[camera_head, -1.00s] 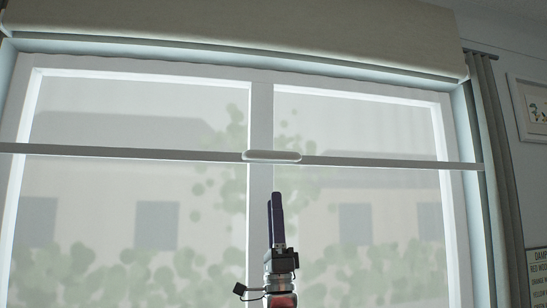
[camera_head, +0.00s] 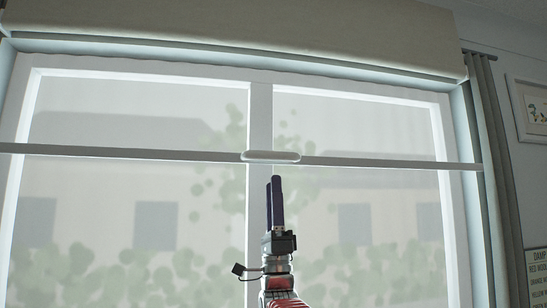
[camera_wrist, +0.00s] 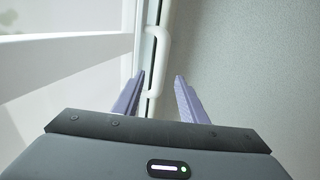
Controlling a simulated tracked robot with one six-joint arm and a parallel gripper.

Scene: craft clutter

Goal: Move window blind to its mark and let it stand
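The window blind shows a pale horizontal bottom bar (camera_head: 400,163) running across the window, with a white rounded handle (camera_head: 272,157) at its middle. My gripper (camera_head: 273,183) is just below the handle in the head view, pointing up. In the wrist view the handle (camera_wrist: 158,60) lies ahead of my gripper (camera_wrist: 159,77), whose two purple fingers are spread apart. The handle's near end reaches close to the space between the fingertips. Nothing is gripped. I cannot make out a mark for the blind.
A beige box (camera_head: 240,38) spans the top of the window. The white window frame (camera_head: 259,115) stands behind the bar. A grey curtain (camera_head: 497,150) hangs at the right, beside a framed picture (camera_head: 530,105) and a sign (camera_head: 539,275) on the wall.

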